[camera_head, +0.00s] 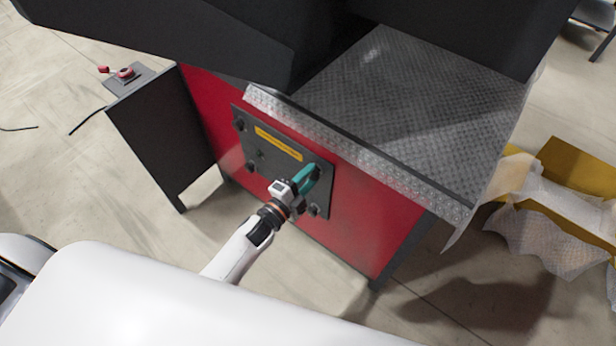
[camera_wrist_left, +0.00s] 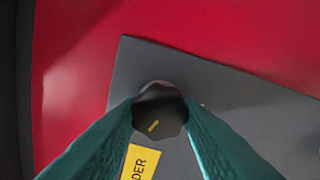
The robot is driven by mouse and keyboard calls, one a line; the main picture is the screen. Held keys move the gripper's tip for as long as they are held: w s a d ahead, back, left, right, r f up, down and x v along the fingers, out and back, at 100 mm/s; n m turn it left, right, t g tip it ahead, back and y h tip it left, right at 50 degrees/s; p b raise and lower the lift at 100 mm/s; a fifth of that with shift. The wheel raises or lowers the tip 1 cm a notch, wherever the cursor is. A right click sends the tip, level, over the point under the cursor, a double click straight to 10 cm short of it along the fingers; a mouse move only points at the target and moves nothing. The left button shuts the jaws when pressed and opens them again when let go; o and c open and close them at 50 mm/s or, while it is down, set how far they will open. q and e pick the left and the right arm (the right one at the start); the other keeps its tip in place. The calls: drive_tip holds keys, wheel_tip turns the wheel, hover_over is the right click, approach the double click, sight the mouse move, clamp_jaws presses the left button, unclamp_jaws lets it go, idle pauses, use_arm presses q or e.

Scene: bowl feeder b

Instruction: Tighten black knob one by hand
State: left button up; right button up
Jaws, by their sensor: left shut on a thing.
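A dark grey panel (camera_head: 268,142) with a yellow label (camera_head: 278,144) is fixed on the red side of the machine. Black knobs sit near its corners: one at upper left (camera_head: 240,124), one at lower left (camera_head: 250,166) and one at lower right (camera_head: 314,209). My left gripper (camera_head: 312,171) is at the panel's upper right corner, its teal fingers shut on a black knob. In the left wrist view this black knob (camera_wrist_left: 158,113) sits between both fingertips and shows a small yellow mark on its face. In the head view the fingers hide it. My right gripper is not in view.
A metal tread plate ledge (camera_head: 400,105) juts out above the panel. A dark leg panel (camera_head: 163,135) and a box with a red button (camera_head: 125,73) stand at the left. A yellow crate (camera_head: 585,165) with plastic wrap lies at the right. Floor in front is clear.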

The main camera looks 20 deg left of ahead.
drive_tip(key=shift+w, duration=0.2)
use_arm(q)
drive_tip(key=o, duration=1)
drive_tip(key=shift+s, duration=0.1)
drive_tip(key=v, duration=1.2)
drive_tip(key=shift+p, duration=0.3)
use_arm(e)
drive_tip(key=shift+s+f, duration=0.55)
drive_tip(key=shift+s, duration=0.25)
